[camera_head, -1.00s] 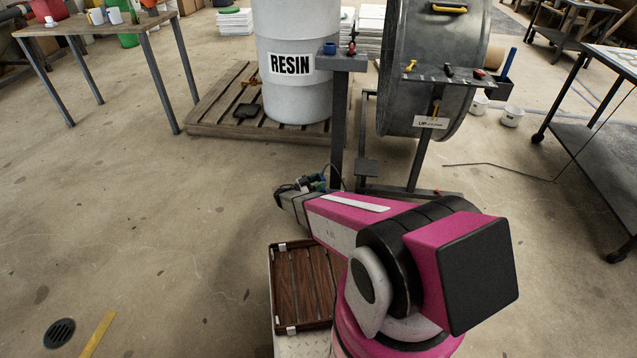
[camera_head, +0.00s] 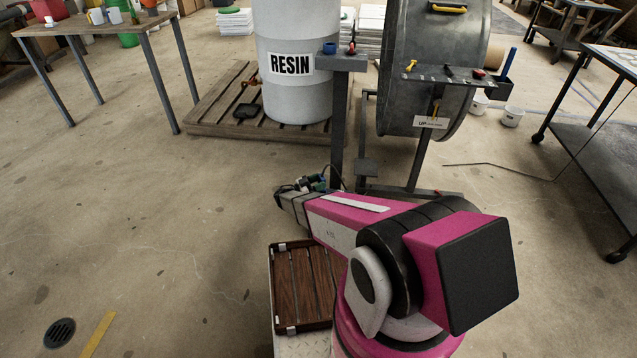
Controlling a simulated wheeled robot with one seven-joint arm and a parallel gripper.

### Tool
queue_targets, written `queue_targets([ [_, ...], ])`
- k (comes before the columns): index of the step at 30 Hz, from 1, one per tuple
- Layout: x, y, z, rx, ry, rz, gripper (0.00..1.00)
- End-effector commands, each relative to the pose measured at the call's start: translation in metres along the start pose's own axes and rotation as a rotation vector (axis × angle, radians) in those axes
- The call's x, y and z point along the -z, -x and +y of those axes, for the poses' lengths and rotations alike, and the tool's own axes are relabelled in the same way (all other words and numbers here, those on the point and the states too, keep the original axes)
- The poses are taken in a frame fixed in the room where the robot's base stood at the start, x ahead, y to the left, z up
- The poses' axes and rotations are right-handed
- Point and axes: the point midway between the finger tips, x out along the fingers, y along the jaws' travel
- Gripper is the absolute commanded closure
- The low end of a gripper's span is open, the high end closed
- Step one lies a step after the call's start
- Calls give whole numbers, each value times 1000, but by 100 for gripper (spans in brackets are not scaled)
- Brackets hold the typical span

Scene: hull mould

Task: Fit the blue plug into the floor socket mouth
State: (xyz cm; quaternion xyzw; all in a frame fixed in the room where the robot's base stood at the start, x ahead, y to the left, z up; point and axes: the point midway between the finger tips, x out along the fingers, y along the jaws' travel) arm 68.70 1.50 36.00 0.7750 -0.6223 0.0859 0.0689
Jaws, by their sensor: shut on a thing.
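My arm reaches away from me, low over the floor, and ends near the foot of the dark post. My gripper (camera_head: 316,183) is small and partly hidden by its own wrist. It is shut on a small, dark blue thing, which I take for the blue plug (camera_head: 319,186); its shape is hard to make out. A thin dark line curves beside it. Another small blue thing (camera_head: 329,48) sits on top of the post's shelf.
The dark post (camera_head: 338,130) and the big metal drum's stand (camera_head: 419,165) rise just beyond my gripper. A pallet (camera_head: 205,110) with the resin barrel (camera_head: 297,95) is behind to the left. A floor drain (camera_head: 59,333) lies front left.

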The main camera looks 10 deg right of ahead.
Motion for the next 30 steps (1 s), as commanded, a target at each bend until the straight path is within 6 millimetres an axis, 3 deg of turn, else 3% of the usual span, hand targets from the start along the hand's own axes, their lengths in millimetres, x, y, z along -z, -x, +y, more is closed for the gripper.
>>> queue_targets([
  [30,-22,5,0,0,0,0,75],
])
